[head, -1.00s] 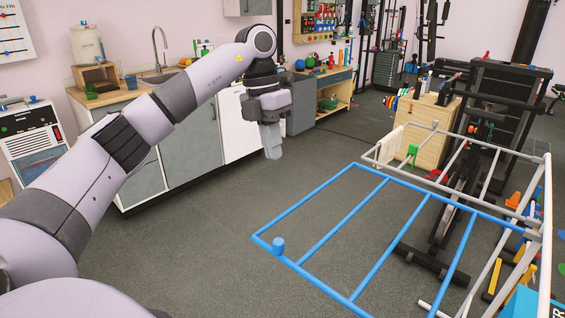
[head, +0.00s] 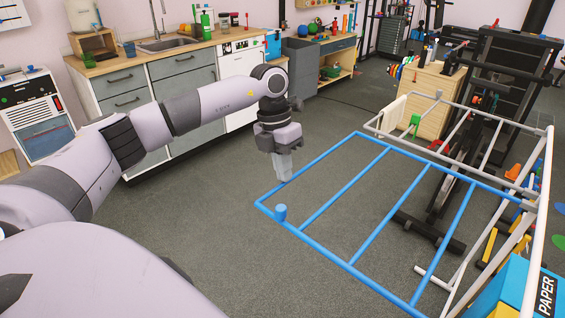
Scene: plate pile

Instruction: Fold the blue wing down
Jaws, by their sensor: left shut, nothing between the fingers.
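The blue wing (head: 355,258) is a frame of blue bars, raised and reaching out to the left from a grey and white rack (head: 541,190). A short blue knob (head: 281,213) stands up near its left front corner. My left gripper (head: 285,180) points down with its fingers closed and empty, at the wing's left end beside the outer bar and behind the knob. The fingertips overlap the bar in the picture; I cannot tell whether they touch it. My right gripper is not in view.
A counter with a sink (head: 176,42) and grey cabinets lines the back left. A wooden cabinet (head: 428,97) and dark exercise equipment stand behind the rack. A blue and yellow box marked PAPER (head: 513,290) is at the lower right. Open floor lies left of the wing.

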